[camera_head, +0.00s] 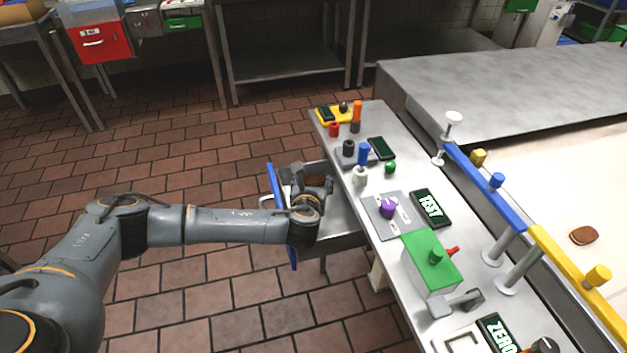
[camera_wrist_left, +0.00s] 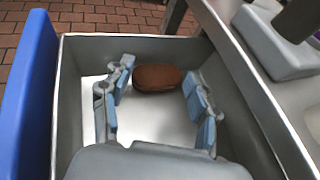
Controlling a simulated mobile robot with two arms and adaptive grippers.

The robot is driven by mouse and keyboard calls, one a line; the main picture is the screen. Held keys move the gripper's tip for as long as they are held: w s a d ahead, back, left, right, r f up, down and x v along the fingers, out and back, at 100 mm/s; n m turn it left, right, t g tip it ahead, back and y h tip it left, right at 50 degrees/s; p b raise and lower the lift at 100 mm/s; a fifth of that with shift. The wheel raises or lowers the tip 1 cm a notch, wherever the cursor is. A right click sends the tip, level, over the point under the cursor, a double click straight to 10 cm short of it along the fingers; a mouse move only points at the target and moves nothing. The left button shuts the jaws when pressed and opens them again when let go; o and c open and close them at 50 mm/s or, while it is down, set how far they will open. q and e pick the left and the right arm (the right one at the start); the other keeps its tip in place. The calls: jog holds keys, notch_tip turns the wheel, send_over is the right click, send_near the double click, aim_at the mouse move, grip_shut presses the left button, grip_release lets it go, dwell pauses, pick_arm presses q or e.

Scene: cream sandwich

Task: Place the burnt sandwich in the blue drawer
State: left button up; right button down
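The drawer with the blue front (camera_head: 292,253) is pulled out from the left side of the narrow table. Its blue front (camera_wrist_left: 28,85) also shows at the left of the left wrist view. A dark brown sandwich (camera_wrist_left: 158,78) lies on the drawer's floor near its far wall. My left gripper (camera_wrist_left: 157,98) is over the drawer, fingers spread and empty. The sandwich lies beyond and between the fingers, with gaps on both sides. In the head view the gripper (camera_head: 313,186) hides the sandwich in the drawer. My right gripper is not in view.
Another brown sandwich (camera_head: 583,235) lies on the pale surface at the right. The narrow table holds a green box (camera_head: 430,262), a purple knob (camera_head: 388,208) and a TEST display (camera_head: 430,207). Blue and yellow rails (camera_head: 485,188) run along its right side. The tiled floor at left is clear.

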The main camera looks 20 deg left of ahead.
pick_arm(q)
jog(key=shift+o, duration=1.1)
jog(key=shift+f, duration=0.1)
jog(key=r+v, duration=0.1)
jog(key=v, duration=1.1)
jog(key=shift+r, duration=0.3)
jog(key=shift+f, duration=0.1)
